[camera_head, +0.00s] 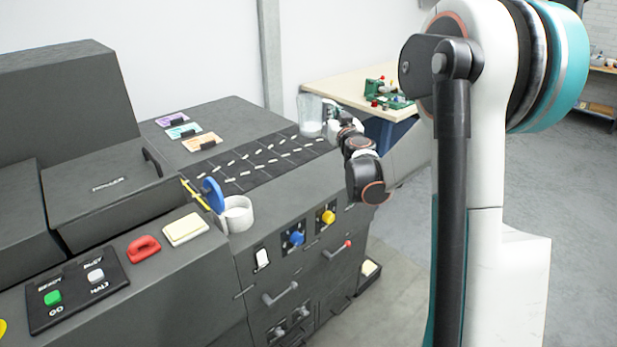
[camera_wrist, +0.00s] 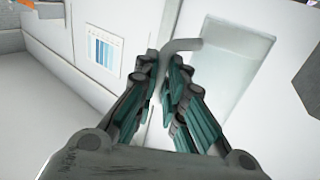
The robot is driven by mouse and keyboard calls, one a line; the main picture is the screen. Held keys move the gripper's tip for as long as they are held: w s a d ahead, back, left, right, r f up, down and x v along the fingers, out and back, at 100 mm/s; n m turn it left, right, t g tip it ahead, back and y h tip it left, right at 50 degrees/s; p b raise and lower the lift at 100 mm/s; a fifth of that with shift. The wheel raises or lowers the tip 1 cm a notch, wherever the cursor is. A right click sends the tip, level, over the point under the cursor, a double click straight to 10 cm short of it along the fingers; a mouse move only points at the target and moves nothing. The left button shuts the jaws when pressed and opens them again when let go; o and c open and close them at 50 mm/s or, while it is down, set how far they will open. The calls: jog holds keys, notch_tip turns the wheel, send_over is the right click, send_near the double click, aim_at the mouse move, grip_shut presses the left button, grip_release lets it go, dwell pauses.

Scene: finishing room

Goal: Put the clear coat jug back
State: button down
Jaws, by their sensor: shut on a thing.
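The clear coat jug (camera_head: 310,115) is a translucent, pale vessel at the far right end of the dark machine's top. My gripper (camera_head: 334,118) is beside it on the right, at the jug's handle side. In the wrist view my gripper (camera_wrist: 170,90) has its teal-padded fingers closed on the jug's grey curved handle (camera_wrist: 184,46), and the jug's clear body (camera_wrist: 236,65) shows to the right, tilted in the picture. I cannot tell whether the jug's base touches the machine top.
The machine top has a black grid mat (camera_head: 240,172) with small white labels. Coloured cards (camera_head: 184,131) lie at the back. A pale table (camera_head: 350,82) with green parts is behind. Open floor lies right.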

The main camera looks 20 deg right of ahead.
notch_tip(320, 180, down, 19)
jog(key=b, duration=0.5)
jog(key=shift+f, duration=0.15)
jog(key=shift+f+b, duration=0.1)
jog(key=shift+b, duration=0.25)
jog(key=c, duration=1.7)
grip_release()
jog(key=shift+b+v, duration=1)
jog(key=shift+v, duration=4.95)
